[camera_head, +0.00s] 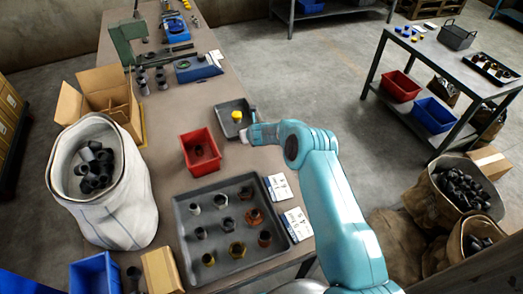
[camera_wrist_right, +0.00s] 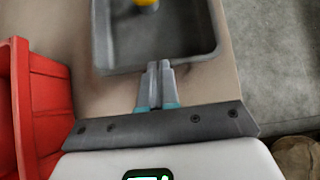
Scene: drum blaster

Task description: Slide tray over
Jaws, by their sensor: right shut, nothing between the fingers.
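A small dark grey tray (camera_head: 224,110) lies on the workbench (camera_head: 170,125) with a yellow piece (camera_head: 237,116) in it. In the right wrist view the tray (camera_wrist_right: 185,35) lies just ahead of my fingers, and the yellow piece (camera_wrist_right: 146,3) is cut by the top edge. My right gripper (camera_head: 244,137) is at the tray's near side. In the wrist view its fingertips (camera_wrist_right: 158,68) are together and empty, at the tray's near rim; I cannot tell if they touch it. My left gripper is not in view.
A red bin (camera_head: 188,148) stands left of the gripper and also shows in the wrist view (camera_wrist_right: 45,100). A larger tray (camera_head: 182,225) with several fittings lies nearer, with white cards (camera_head: 279,187) beside it. A blue tool tray (camera_head: 192,72) lies farther back.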

